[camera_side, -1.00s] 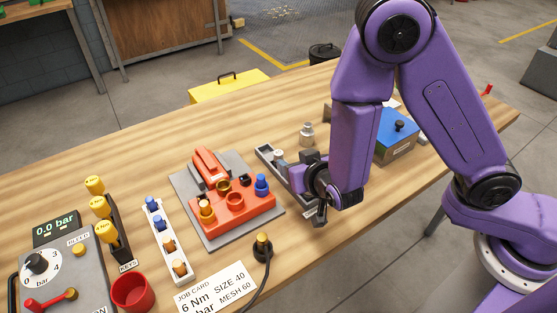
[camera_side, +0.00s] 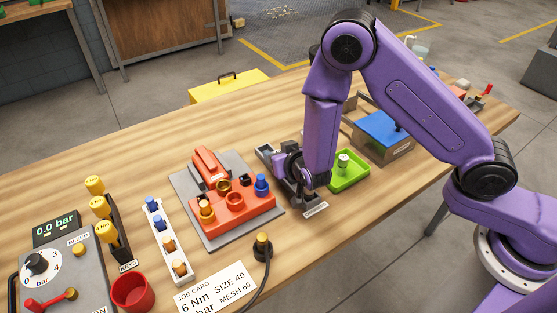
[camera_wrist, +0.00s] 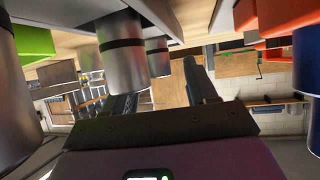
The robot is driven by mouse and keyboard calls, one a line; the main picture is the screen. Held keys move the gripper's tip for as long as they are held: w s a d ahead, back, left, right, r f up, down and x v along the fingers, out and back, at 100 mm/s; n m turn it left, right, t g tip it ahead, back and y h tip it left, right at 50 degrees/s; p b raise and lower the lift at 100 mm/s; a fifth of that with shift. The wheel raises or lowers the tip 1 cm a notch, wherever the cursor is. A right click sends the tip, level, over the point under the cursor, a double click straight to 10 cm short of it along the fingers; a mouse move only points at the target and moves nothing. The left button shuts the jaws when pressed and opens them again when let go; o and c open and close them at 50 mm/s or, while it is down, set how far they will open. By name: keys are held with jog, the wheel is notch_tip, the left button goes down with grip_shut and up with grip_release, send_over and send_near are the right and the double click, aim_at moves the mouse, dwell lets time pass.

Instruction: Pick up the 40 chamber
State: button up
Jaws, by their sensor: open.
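A dark rack (camera_side: 266,152) stands right of the orange fixture, with a white label (camera_side: 315,210) at its near end. My gripper (camera_side: 296,186) is low over the rack and hides most of it. In the wrist view my gripper (camera_wrist: 160,92) is open, with two dark fingers apart. Silver cylinders with black bands, a larger one (camera_wrist: 122,58) and a smaller one (camera_wrist: 158,57), show near the fingertips. Another silver cylinder (camera_wrist: 12,100) is close at the left edge. No size marking is readable, so I cannot tell which is the 40 chamber.
An orange fixture (camera_side: 235,201) with a blue-capped part (camera_side: 261,184) stands left of my gripper. A green tray (camera_side: 350,181) holding a small metal part (camera_side: 343,160) is close on the right. A blue-topped box (camera_side: 384,130) stands behind it. A job card (camera_side: 220,290) lies in front.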

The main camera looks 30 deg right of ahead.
grip_shut()
jog(key=shift+r, duration=0.15)
